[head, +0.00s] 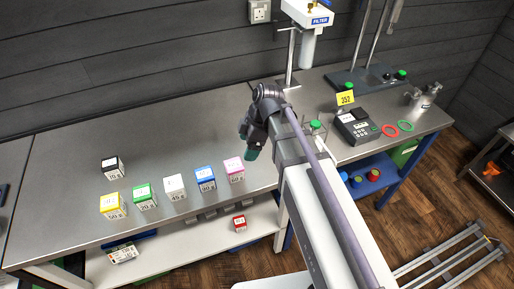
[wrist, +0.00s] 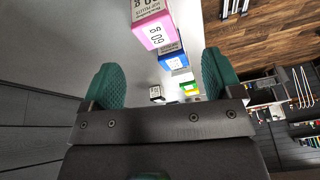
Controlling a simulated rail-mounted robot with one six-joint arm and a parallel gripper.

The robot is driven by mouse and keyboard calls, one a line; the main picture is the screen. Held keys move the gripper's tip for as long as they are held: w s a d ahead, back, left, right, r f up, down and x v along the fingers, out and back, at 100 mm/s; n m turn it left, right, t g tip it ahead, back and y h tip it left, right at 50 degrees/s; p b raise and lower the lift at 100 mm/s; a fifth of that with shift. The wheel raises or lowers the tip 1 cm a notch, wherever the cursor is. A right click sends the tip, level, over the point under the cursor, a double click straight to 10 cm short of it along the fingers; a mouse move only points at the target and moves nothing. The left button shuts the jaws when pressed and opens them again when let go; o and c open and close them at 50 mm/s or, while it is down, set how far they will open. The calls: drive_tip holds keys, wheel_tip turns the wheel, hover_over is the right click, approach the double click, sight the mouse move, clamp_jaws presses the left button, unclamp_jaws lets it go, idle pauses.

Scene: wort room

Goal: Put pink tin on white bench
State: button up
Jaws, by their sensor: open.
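The pink tin (head: 234,169), a small box with a white label, stands on the grey metal bench top (head: 130,150) at the right end of a row of coloured tins. It also shows in the wrist view (wrist: 152,28), ahead of the green fingers and between their lines. My gripper (head: 248,143) is just above and to the right of the pink tin in the head view. In the wrist view my gripper (wrist: 160,78) is open and empty, its fingers apart from the tin. I cannot tell which surface is the white bench; a whitish shelf (head: 185,241) runs below the top.
Blue (head: 205,178), white (head: 174,187), green (head: 144,196) and yellow (head: 112,206) tins stand left of the pink one. A black tin (head: 112,168) stands behind them. A red tin (head: 239,223) sits on the lower shelf. A filter stand (head: 290,75) rises behind my arm.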

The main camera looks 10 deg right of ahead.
drive_tip(key=s+d+m+h, duration=0.2)
drive_tip(key=s+d+m, duration=0.2)
drive_tip(key=m, duration=0.5)
drive_tip(key=s+d+f+m+h, duration=0.1)
drive_tip(key=s+d+m, duration=0.3)
drive_tip(key=m, duration=0.5)
drive_tip(key=shift+s+d+t+h, duration=0.15)
drive_tip(key=shift+d+t+h, duration=0.3)
drive_tip(key=shift+d, duration=0.45)
